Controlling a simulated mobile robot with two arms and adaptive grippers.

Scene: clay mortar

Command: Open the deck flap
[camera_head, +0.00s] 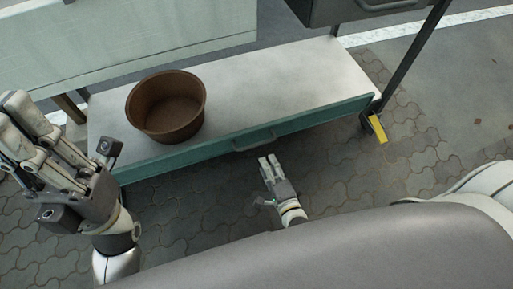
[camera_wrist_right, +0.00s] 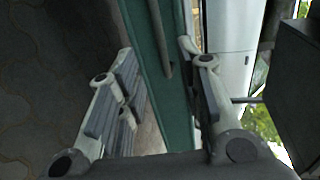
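The deck flap appears to be the long teal-green front panel (camera_head: 310,119) of a low pale deck (camera_head: 290,80), with a bar handle (camera_head: 254,141) on it. In the right wrist view the green panel (camera_wrist_right: 143,45) and its handle (camera_wrist_right: 161,38) show upright between my fingers. My right gripper (camera_head: 269,160) is open and empty, just in front of the handle and apparently not touching it. My left gripper (camera_head: 18,115) is raised at the left, large in view, with nothing visible in it; its finger gap is unclear.
A brown clay bowl (camera_head: 168,106) stands on the deck's left part. A pale green panel (camera_head: 120,38) overhangs the back left. A dark leg with a yellow tab (camera_head: 377,129) stands at the right corner. Paving in front is clear.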

